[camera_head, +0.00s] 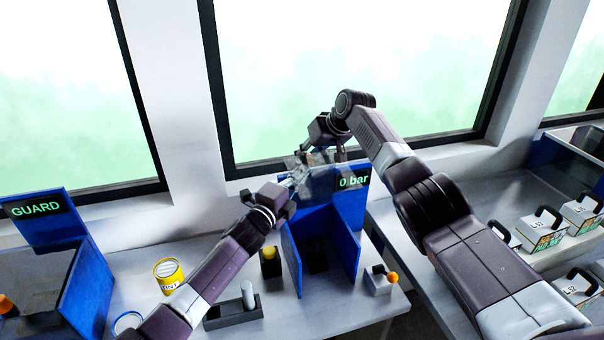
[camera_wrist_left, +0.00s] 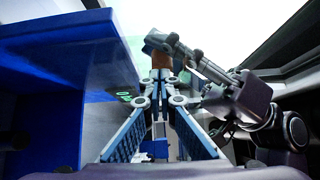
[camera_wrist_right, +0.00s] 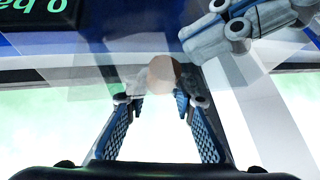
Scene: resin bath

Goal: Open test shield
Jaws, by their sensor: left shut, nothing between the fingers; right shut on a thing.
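The test shield (camera_head: 322,182) is a clear pane at the top of the blue test booth (camera_head: 293,262), beside its "0 bar" display (camera_head: 353,180). It appears swung up, and the booth's inside shows below it. My right gripper (camera_head: 322,156) is shut on the shield's round tan knob (camera_wrist_right: 160,74), which also shows brown in the left wrist view (camera_wrist_left: 161,62). My left gripper (camera_head: 296,177) is shut and empty, its tips close to the knob and my right gripper. The arms and clear pane overlap, so the shield's exact angle is hard to tell.
A blue "GUARD" booth (camera_head: 84,290) stands at left. A yellow tin (camera_head: 168,275), a yellow-topped block (camera_head: 270,262), a black holder (camera_head: 232,313) and an orange-knobbed block (camera_head: 380,280) sit on the grey bench. Handled boxes (camera_head: 541,232) stand at right. Windows are behind.

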